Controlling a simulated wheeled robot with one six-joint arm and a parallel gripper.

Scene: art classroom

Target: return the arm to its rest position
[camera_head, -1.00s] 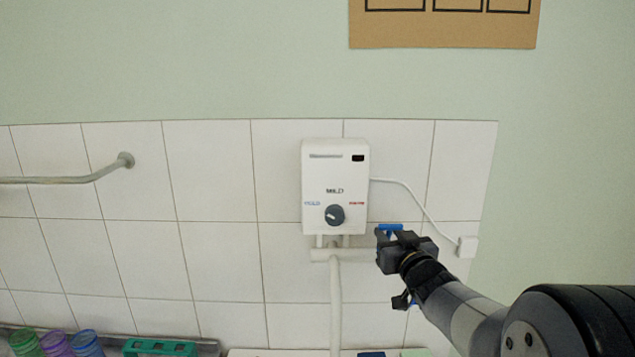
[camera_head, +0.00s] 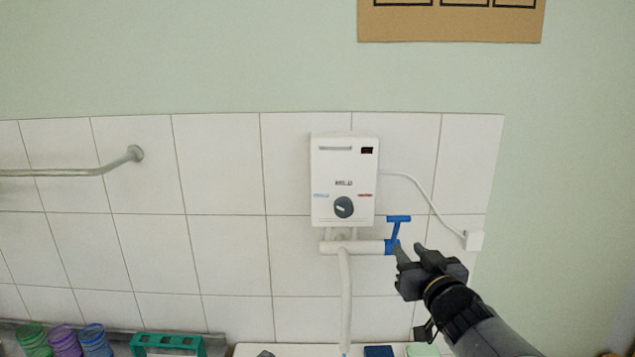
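My gripper (camera_head: 410,255) is at the lower right, its fingers pointing up and left toward the wall. Its fingertips are close to a blue valve handle (camera_head: 398,219) on the end of a white pipe; whether they touch it I cannot tell. The opening between the fingers is not clear from this angle, and nothing is seen held. My arm runs from the gripper down to the bottom right edge.
A white water heater (camera_head: 344,180) with a dark knob hangs on the tiled wall above the white pipe (camera_head: 350,247). A metal rail (camera_head: 75,172) is at left. Colored cups (camera_head: 65,342) and a green rack (camera_head: 168,341) stand at bottom left. The wall at right is bare.

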